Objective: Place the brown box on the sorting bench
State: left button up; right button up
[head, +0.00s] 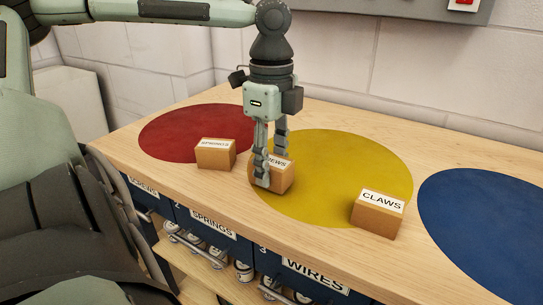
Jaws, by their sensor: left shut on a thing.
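Three brown boxes are on the wooden sorting bench (335,115). My left gripper (272,168) points straight down and is shut on the middle brown box (283,180), whose partly covered label ends in "EWS". This box is at the left edge of the yellow disc, at or just above the bench top; I cannot tell if it bears on it. A brown box labelled SPRINGS (214,157) sits to its left, at the red disc's edge. A brown box labelled CLAWS (377,217) sits on the yellow disc's front right edge. My right gripper is out of view.
A red disc (190,130), a yellow disc (350,165) and a blue disc (485,220) mark the bench top. Blue labelled bins (215,235) with cans below hang under the front edge. A white brick wall (430,75) stands behind.

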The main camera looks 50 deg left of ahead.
aim_at(271, 161)
pick_arm(q)
jog(key=shift+f, duration=0.25)
jog(key=o, duration=1.2)
notch_tip(271, 161, up, 12)
jog(key=shift+r, duration=0.1)
